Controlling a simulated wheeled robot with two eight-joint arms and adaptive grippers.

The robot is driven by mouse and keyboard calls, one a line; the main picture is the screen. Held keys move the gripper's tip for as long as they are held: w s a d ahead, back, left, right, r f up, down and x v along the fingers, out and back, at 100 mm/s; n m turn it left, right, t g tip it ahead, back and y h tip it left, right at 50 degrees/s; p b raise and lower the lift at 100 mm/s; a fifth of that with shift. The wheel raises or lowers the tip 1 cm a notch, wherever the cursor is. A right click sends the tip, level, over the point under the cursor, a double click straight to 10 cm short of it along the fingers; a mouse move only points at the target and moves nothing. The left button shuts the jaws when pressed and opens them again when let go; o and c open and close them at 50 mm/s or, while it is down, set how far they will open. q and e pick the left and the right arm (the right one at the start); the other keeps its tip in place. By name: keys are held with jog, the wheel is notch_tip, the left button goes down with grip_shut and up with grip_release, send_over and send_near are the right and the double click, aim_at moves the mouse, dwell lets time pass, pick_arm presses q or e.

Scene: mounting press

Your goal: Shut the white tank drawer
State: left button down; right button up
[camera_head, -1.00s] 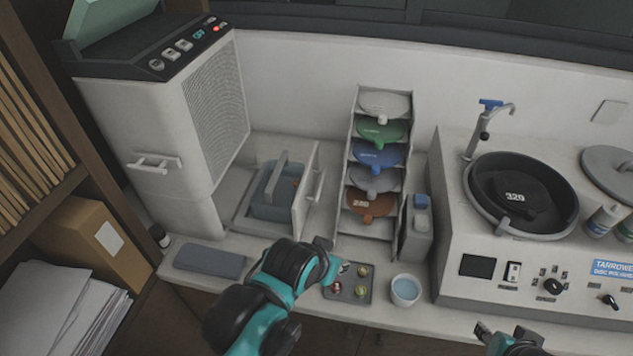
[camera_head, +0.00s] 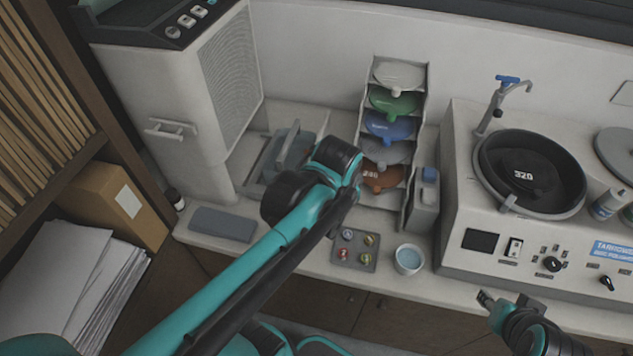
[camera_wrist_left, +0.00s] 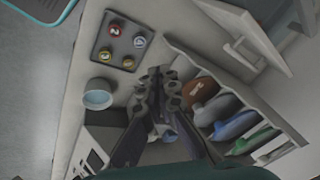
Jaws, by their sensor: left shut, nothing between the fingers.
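The white tank drawer (camera_head: 255,165) stands pulled out from the right side of the white cabinet (camera_head: 180,100), with a blue-grey handled tank (camera_head: 290,150) in it. My left arm hides its front panel in the head view. In the left wrist view the white panel with its bar handle (camera_wrist_left: 237,42) shows at the upper right. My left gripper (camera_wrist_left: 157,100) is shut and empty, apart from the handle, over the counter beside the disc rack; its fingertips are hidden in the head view. My right gripper (camera_head: 506,298) is open and empty at the counter's front edge.
The disc rack (camera_head: 418,130) stands right of the drawer. A small tray of coloured pieces (camera_head: 355,250), a cup (camera_head: 408,259) and a grey mat (camera_head: 222,224) lie along the front. The polisher (camera_head: 455,220) fills the right.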

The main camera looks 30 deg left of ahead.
pick_arm(q)
jog(key=w+a+m+g+y+p, duration=0.2)
jog(key=w+a+m+g+p, duration=0.15)
jog(key=w+m, duration=0.4)
jog(key=s+a+f+g+b, duration=0.1)
jog(key=a+f+b, duration=0.2)
jog(key=a+f, duration=0.4)
notch_tip(320, 180, down, 4)
jog(key=shift+s+r+m, duration=0.15)
jog(key=shift+s+m, duration=0.15)
jog(key=shift+m, duration=0.15)
pick_arm(e)
jog(key=shift+r, duration=0.35)
pick_arm(q)
send_over(252, 189)
jog(key=d, duration=0.1)
jog(key=shift+w+d+b, duration=0.15)
jog(key=shift+d+b, duration=0.05)
jog(key=shift+b, duration=0.25)
pick_arm(e)
jog(key=shift+f, duration=0.2)
